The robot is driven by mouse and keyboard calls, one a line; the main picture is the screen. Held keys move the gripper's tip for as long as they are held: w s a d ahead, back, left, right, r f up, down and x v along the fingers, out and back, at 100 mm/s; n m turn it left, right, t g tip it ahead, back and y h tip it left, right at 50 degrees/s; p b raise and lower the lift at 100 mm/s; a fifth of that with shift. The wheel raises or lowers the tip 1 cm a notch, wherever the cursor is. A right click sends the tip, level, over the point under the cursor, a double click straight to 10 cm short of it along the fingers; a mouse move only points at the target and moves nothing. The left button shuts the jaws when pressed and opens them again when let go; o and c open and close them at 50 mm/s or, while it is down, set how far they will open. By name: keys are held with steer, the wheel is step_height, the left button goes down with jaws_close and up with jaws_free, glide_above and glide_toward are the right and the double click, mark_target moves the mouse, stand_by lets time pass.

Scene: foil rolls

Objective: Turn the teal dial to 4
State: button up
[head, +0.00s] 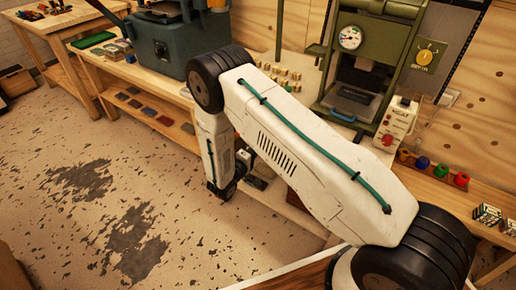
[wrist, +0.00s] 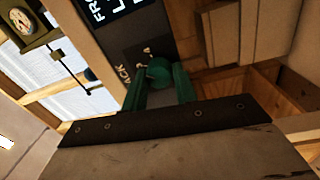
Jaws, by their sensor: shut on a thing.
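In the wrist view the teal dial (wrist: 158,71) sits on a dark panel (wrist: 150,38) with white lettering, partly cut off by the picture edge. Small pale marks show beside the dial, too small to read, so I cannot tell its setting. My gripper (wrist: 160,84) has one green finger on each side of the dial and is shut on it. In the head view my arm reaches down at the bench front, and the dial is not seen there.
The floor (head: 60,140) at left is open.

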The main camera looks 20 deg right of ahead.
steer(key=shift+m+g, duration=0.4)
steer(key=shift+m, duration=3.8)
steer(key=o, duration=1)
steer(key=shift+c, duration=0.2)
steer(key=v, duration=0.7)
steer(key=shift+s+a, duration=0.2)
steer(key=shift+a, duration=0.15)
